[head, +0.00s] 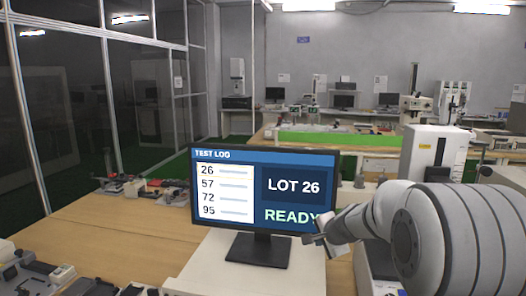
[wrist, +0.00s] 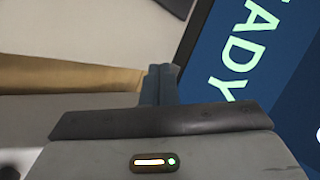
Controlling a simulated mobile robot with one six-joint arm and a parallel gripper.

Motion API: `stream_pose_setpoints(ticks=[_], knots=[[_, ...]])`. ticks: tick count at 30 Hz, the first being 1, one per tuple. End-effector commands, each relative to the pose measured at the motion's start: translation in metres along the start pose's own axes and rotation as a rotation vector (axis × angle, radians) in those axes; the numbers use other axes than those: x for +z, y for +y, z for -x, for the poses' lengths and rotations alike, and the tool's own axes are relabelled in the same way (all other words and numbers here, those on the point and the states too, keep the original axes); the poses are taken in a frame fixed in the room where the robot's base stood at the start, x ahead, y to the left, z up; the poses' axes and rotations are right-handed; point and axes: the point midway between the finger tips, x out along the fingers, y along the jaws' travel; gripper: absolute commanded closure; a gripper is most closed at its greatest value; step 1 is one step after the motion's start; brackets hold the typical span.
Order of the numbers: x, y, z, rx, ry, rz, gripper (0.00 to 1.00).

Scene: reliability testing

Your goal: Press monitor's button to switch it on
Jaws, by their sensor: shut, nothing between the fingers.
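The monitor (head: 263,190) stands upright on a pale stand top in the head view. Its screen is lit and shows "TEST LOG", a list of numbers, "LOT 26" and "READY". My gripper (head: 312,239) is at the monitor's lower right corner, its fingers overlapping the bezel there. In the wrist view, the closed fingers of my gripper (wrist: 160,70) point toward the edge of the monitor (wrist: 240,60), with nothing between them. I cannot tell whether the fingers touch the bezel. The button is not visible; the gripper may hide it.
The monitor's black base (head: 258,250) rests on the pale surface (head: 215,255). A wooden bench (head: 110,230) with small devices lies to the left. A white machine (head: 432,155) stands behind my arm on the right. More benches with equipment fill the back of the room.

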Motion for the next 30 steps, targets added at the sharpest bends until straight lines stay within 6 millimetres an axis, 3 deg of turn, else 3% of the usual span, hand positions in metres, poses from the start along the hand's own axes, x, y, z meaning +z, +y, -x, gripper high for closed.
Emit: stream_pose_setpoints(ticks=[14,30], knots=[[0.005,0.005,0.006,0.0,0.0,0.0,1.0],[0.03,0.031,0.042,-0.001,0.001,-0.001,1.0]])
